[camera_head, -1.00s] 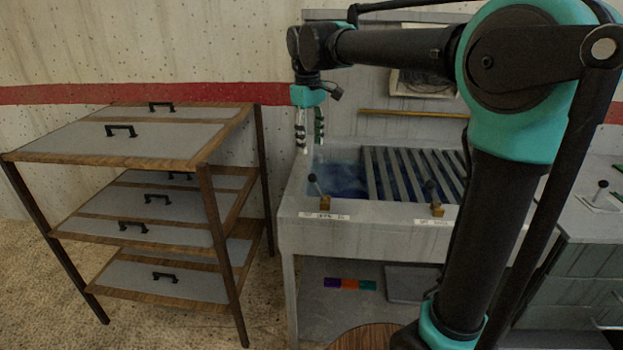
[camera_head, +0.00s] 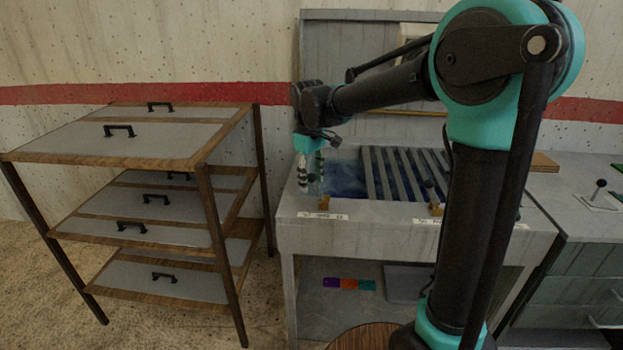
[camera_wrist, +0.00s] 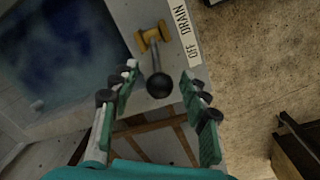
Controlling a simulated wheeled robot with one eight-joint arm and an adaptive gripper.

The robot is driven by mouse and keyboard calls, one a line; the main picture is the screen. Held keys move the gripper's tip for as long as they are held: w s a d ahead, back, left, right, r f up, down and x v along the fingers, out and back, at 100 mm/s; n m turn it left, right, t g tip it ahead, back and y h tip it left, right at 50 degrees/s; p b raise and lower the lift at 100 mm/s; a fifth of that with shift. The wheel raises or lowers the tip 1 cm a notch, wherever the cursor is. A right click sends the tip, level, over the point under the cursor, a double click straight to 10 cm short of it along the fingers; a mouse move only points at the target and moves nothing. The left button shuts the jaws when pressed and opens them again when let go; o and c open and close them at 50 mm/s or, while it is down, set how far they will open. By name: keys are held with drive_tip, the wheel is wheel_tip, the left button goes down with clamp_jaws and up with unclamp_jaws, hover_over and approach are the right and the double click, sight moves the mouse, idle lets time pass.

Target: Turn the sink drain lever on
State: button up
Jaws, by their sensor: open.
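The sink drain lever has a black ball knob (camera_wrist: 159,85) and a brass base (camera_wrist: 152,37). It sits beside a white label (camera_wrist: 188,32) reading OFF and DRAIN in the wrist view. In the head view its brass base (camera_head: 324,204) shows at the front left of the sink (camera_head: 405,240). My gripper (camera_head: 312,187) is open and low over the sink's front left corner, partly hiding the lever. In the wrist view, my open fingers (camera_wrist: 158,76) stand either side of the knob, with gaps on both sides. I cannot tell their exact height relative to it.
A second lever (camera_head: 437,209) stands farther right on the sink front. Slats (camera_head: 400,175) cover the basin's right part, with blue water (camera_head: 345,180) at left. A rack with shelves (camera_head: 150,155) stands left. A counter with another lever (camera_head: 599,195) is at right.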

clamp_jaws()
drive_tip(key=shift+d, duration=0.1)
idle(0.4)
drive_tip(key=shift+d+r+y, duration=0.2)
drive_tip(key=shift+d+y, duration=0.45)
drive_tip(key=shift+y, duration=0.15)
drive_tip(key=shift+d+r+y, duration=0.15)
drive_tip(key=shift+d+y, duration=0.45)
drive_tip(key=shift+y, duration=0.2)
drive_tip(key=shift+s+d+f+y, duration=0.1)
drive_tip(key=shift+d+f+y, duration=0.1)
drive_tip(key=shift+d+y, duration=1.2)
drive_tip(key=shift+d+f+y, duration=0.2)
drive_tip(key=shift+d+y, duration=1.05)
drive_tip(key=shift+y, duration=0.15)
unclamp_jaws()
